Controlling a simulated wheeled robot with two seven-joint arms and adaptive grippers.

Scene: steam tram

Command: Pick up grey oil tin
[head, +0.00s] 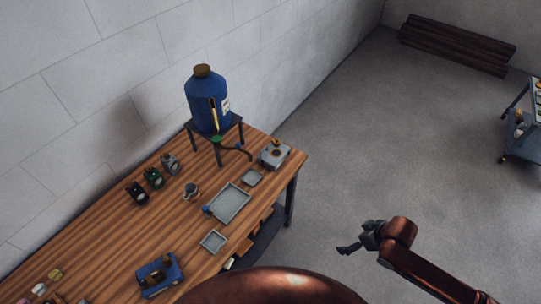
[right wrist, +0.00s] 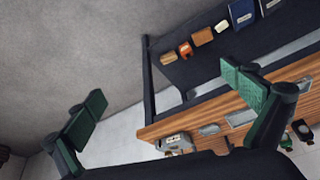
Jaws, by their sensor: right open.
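A small grey tin (head: 170,163), which looks like the grey oil tin, stands on the wooden bench near the wall. It is at the far end of a row with a green tin (head: 153,177) and a black tin (head: 136,193). My right gripper (head: 358,239) is open and empty, over the floor to the right of the bench, well apart from the tins. In the right wrist view its green-padded fingers (right wrist: 163,88) are spread wide with nothing between them. I cannot make out the grey tin surely there. My left gripper is not in view.
A blue bottle (head: 206,99) stands on a dark stand behind the tins. The bench (head: 115,238) also holds a grey tray (head: 229,203), a small mug (head: 190,190), a grey box (head: 274,153) and a blue device (head: 159,274).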

